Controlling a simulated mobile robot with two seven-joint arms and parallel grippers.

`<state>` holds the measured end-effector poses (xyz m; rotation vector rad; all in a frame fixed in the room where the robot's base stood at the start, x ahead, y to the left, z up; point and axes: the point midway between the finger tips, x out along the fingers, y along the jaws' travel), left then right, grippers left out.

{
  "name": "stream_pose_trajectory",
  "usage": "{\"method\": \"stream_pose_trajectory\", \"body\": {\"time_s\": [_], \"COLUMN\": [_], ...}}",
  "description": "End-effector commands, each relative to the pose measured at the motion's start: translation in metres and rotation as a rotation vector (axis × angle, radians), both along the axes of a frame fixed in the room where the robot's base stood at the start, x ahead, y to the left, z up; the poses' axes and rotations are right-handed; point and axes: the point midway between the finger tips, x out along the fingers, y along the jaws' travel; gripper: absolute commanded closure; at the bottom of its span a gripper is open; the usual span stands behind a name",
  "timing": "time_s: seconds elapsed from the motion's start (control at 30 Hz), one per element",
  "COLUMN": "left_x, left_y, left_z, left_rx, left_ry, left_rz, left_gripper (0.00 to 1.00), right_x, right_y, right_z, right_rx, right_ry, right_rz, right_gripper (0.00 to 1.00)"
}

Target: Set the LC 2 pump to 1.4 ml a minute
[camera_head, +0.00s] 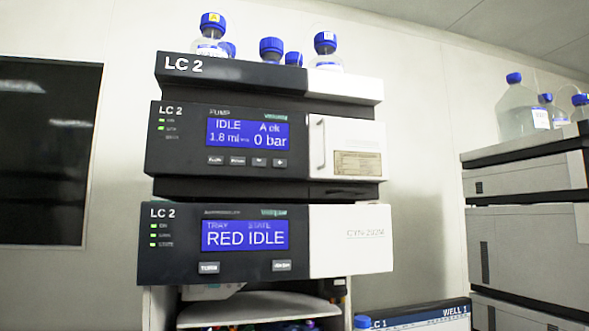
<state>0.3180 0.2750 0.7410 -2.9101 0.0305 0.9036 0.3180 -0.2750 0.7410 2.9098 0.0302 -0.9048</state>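The LC 2 stack stands in the middle of the head view. Its pump module (180,150) is the upper unit with a display. The pump display (247,133) is blue and reads IDLE, A ok, 1.8 ml per minute and 0 bar. A row of several small grey buttons (247,161) sits just below that display; their labels are too small to read surely. Small green lamps (161,124) are lit at the pump's left. Neither of my grippers is in view, and nothing covers the pump's front.
Below the pump is another LC 2 module (180,262) with a display reading RED IDLE and two buttons. Blue-capped bottles (271,50) stand on the stack's top. Another instrument stack (525,245) is at the right, a dark window (45,150) at the left.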

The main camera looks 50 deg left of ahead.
Motion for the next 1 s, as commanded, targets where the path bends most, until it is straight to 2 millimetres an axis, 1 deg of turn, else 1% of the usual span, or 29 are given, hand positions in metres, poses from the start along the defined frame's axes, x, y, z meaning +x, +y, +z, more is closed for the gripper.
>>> {"method": "stream_pose_trajectory", "body": {"time_s": [0.83,0.87,1.0], "left_x": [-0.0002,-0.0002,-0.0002], "left_y": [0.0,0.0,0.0], "left_z": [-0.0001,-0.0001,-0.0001], "left_rx": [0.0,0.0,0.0], "left_ry": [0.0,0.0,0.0], "left_rz": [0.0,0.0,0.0], "left_gripper": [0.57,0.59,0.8], "right_x": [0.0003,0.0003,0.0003], "right_y": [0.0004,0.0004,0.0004], "right_z": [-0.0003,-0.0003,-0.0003], "right_rx": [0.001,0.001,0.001], "right_ry": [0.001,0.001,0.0], "right_rz": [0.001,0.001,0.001], "right_gripper": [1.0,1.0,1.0]}}
